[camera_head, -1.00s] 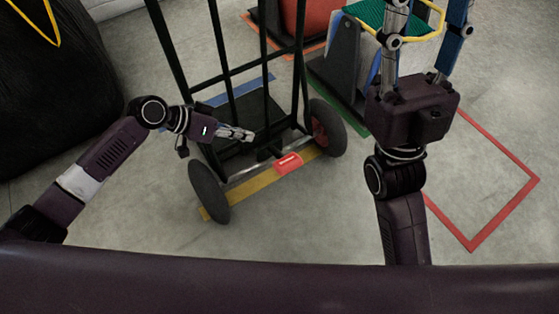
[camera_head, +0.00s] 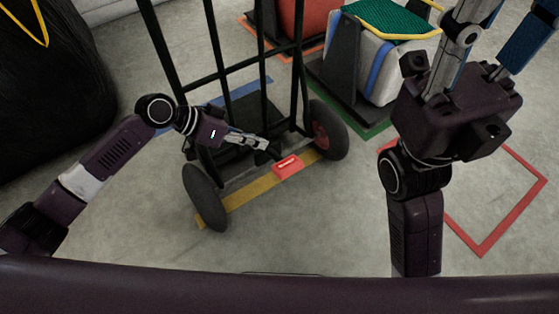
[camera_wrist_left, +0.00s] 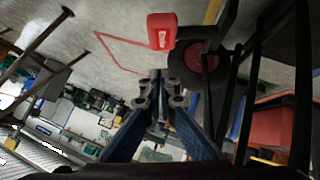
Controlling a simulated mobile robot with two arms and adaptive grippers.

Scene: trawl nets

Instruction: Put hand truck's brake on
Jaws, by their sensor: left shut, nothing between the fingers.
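The black hand truck (camera_head: 209,35) stands upright in the middle of the head view, with two dark wheels. Its red brake pedal (camera_head: 288,167) sits low between the wheels, near the right one. My left gripper (camera_head: 272,150) is shut and empty, its tips just left of and slightly behind the pedal. In the left wrist view the shut fingertips (camera_wrist_left: 158,78) point toward the red pedal (camera_wrist_left: 161,30), with a small gap in the picture; contact cannot be told. My right gripper (camera_head: 508,25) has its fingers spread, pointing away beyond the pedal's right side; its tips are partly cut off.
A yellow floor strip (camera_head: 258,190) runs under the truck. A black bag (camera_head: 50,100) stands at the left. A stand with a green net (camera_head: 398,22) and an orange-red container (camera_head: 303,25) are behind right. A red floor outline (camera_head: 515,220) lies right; the front floor is clear.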

